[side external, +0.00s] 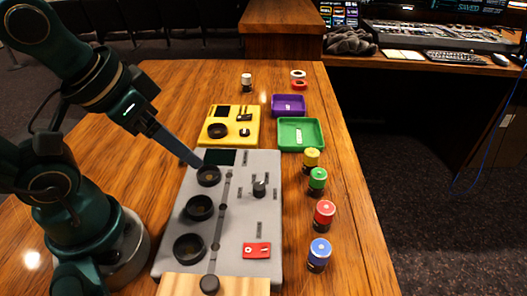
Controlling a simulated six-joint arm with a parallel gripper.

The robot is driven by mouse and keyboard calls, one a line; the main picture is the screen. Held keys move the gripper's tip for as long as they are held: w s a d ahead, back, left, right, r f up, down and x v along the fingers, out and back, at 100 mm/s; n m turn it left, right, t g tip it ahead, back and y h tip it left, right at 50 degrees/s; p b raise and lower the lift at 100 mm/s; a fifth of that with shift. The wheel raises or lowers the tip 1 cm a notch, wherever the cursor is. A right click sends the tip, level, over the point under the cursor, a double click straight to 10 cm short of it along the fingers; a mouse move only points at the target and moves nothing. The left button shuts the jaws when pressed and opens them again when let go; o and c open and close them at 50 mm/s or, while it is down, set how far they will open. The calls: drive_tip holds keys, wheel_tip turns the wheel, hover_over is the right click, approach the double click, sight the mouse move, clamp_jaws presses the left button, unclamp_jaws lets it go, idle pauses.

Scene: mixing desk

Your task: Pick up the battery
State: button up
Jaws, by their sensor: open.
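I cannot make out for certain which thing is the battery. I cannot tell whether the tips touch the panel.
A yellow box (230,140), purple tray (275,105) and green tray (284,146) stand behind the panel. Yellow (311,156), green (317,177), red (324,212) and blue (319,250) topped cylinders line its right side. White (298,73) and red (299,85) rings lie at the back.

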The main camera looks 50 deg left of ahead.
drive_tip(key=w+r+n, duration=0.5)
drive_tip(key=w, duration=0.1)
drive_tip(key=y, duration=0.1)
hover_over(326, 207)
drive_tip(key=a, duration=0.5)
wheel_tip(326, 207, down, 7)
drive_tip(key=shift+m+g+y, duration=0.3)
drive_tip(key=shift+m+g, duration=0.3)
drive_tip(key=d+f, duration=0.1)
drive_tip(key=f, duration=0.1)
drive_tip(key=s+d+f, duration=0.1)
drive_tip(key=d+f, duration=0.3)
drive_tip(key=shift+s+d, duration=0.2)
drive_tip(key=shift+s, duration=0.05)
drive_tip(key=shift+d+f, duration=0.1)
drive_tip(key=shift+f, duration=0.25)
drive_tip(key=shift+x, duration=2.15)
